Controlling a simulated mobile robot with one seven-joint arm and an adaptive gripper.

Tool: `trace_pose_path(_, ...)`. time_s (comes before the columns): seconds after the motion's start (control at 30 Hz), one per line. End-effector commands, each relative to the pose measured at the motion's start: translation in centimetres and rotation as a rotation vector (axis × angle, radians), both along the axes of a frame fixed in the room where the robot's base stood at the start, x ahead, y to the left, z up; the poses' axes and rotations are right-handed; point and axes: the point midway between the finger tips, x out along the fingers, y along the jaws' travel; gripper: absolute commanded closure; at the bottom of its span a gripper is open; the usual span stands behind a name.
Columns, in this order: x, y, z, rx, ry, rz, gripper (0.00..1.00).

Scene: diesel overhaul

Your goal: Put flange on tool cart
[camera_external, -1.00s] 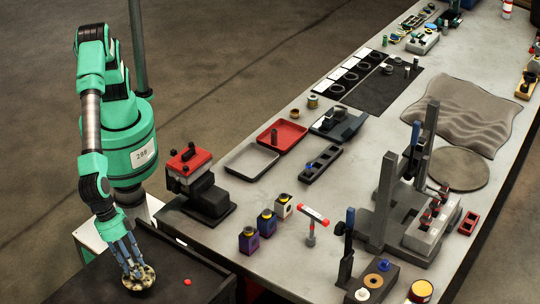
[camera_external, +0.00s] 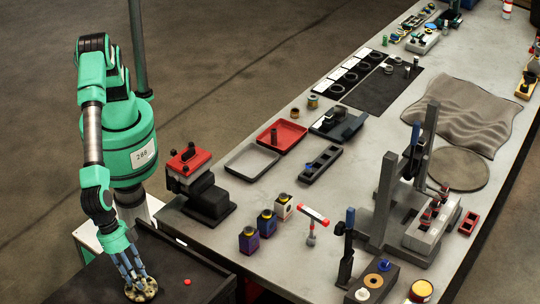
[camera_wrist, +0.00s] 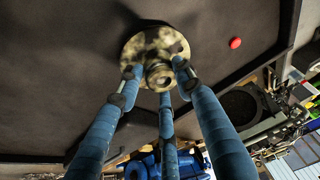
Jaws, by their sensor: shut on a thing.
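The flange (camera_external: 141,289) is a round, mottled yellow-brown disc with a raised hub. It is at or just above the dark top of the tool cart (camera_external: 200,276), in the lower left of the external view. My gripper (camera_external: 137,280) points down over it, its blue fingers closed around the hub. In the wrist view the flange (camera_wrist: 156,52) lies at the fingertips of my gripper (camera_wrist: 155,78), with the dark cart surface (camera_wrist: 60,70) behind it. I cannot tell whether the flange touches the surface.
A small red round object (camera_external: 187,282) lies on the cart to the right of the flange. The cart has a raised rim (camera_external: 205,256) beside the long grey workbench (camera_external: 230,225). A black vise-like block with a red top (camera_external: 195,180) stands at the bench's near left corner.

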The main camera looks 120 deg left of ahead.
Motion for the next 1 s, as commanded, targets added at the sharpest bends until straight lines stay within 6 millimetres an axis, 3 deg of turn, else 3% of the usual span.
trace_pose_path(0.37, 0.03, -0.03, -0.77, -0.001, -0.002, 0.000, 1.00)
trace_pose_path(0.4, -0.02, 0.01, -0.91, 0.000, 0.000, 0.000, 0.63)
trace_pose_path(0.5, -0.02, 0.01, -0.90, 0.000, 0.000, 0.000, 0.46)
trace_pose_path(1.0, -0.28, -0.01, -0.13, -0.001, -0.001, 0.000, 0.46)
